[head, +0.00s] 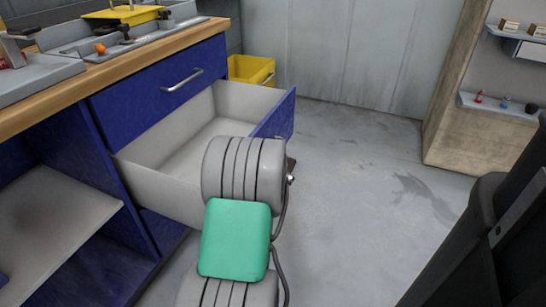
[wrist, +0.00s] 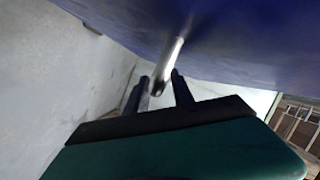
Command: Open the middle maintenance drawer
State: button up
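The middle drawer (head: 160,185) of the blue bench is pulled far out, and its pale empty inside shows in the head view. Its blue front (head: 275,118) is partly hidden behind my arm. In the wrist view the blue front (wrist: 240,40) fills the top, and its metal handle (wrist: 170,62) runs down toward my gripper (wrist: 161,85). The two dark fingers stand apart with the handle's end between them; I see no clear grip on it. My gripper is hidden in the head view.
The shut drawer above has a bar handle (head: 182,81). A yellow bin (head: 252,70) stands behind the open drawer. An open shelf (head: 50,215) is at left. Grey floor (head: 360,160) is clear to the right, up to a wooden shelf unit (head: 445,130).

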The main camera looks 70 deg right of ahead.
jog(key=shift+o, duration=0.2)
jog(key=shift+r, duration=0.1)
jog(key=shift+s+a+r, duration=0.1)
jog(key=shift+a, duration=0.15)
jog(key=p+v, duration=0.2)
jog(key=v, duration=0.5)
jog(key=shift+p, duration=0.4)
jog(key=shift+a, duration=0.1)
